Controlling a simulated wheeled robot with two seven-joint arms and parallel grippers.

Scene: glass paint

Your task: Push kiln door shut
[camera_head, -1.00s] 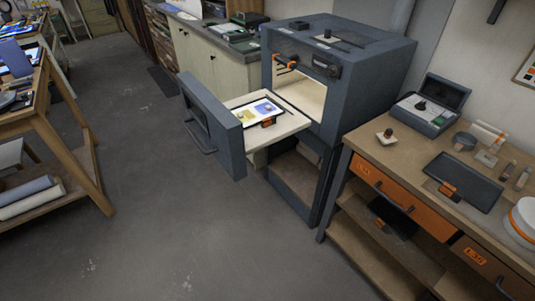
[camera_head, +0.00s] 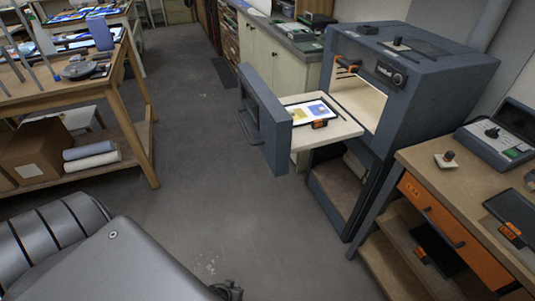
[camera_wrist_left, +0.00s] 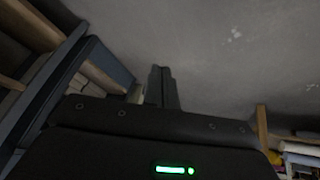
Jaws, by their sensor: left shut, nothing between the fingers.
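The blue-grey kiln (camera_head: 420,90) stands at right in the head view with its front open. Its door (camera_head: 264,125) is a thick blue-grey panel with a bar handle (camera_head: 248,127), standing well out to the left of the kiln body. A pale shelf (camera_head: 338,128) extends between door and kiln, bearing a tray with a yellow and blue glass piece (camera_head: 308,112). My left arm enters at lower left, apart from the door. In the left wrist view my left gripper (camera_wrist_left: 162,88) is shut and empty, with grey floor beyond. My right gripper is not in view.
A wooden workbench (camera_head: 425,155) with orange drawers stands right of the kiln. A wooden table (camera_head: 118,80) with boxes and rolls below stands at left. Cabinets (camera_head: 270,50) line the back. The grey floor (camera_head: 200,170) between is clear.

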